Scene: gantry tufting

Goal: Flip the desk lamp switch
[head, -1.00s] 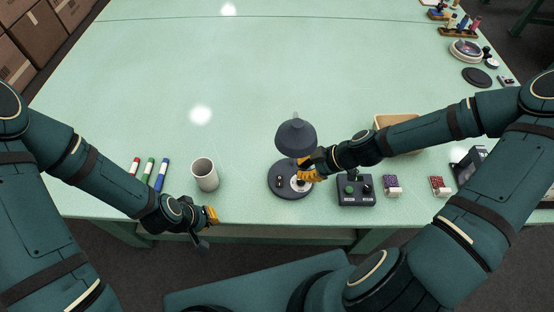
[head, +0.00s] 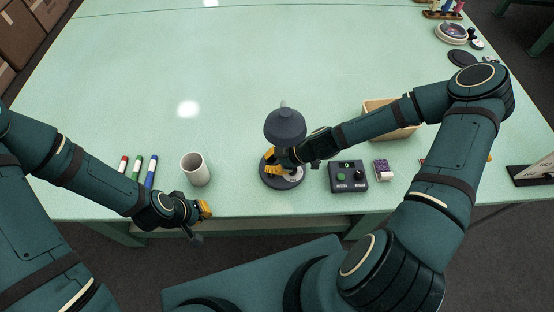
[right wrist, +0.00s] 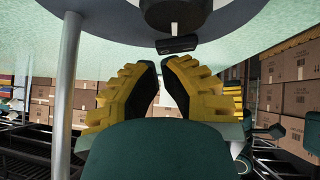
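The desk lamp has a dark grey shade (head: 285,126) and a round dark base (head: 291,186) near the table's front edge. My right gripper (head: 272,163) is low over the base, below the shade, and partly hides it. In the right wrist view its yellow fingers (right wrist: 158,64) have a narrow gap between the tips and hold nothing. A small black switch-like bar (right wrist: 178,44) shows just beyond the tips on the grey base (right wrist: 115,22); contact is not visible. My left gripper (head: 204,210) is at the front edge, away from the lamp; its opening is unclear.
The table's middle is clear.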

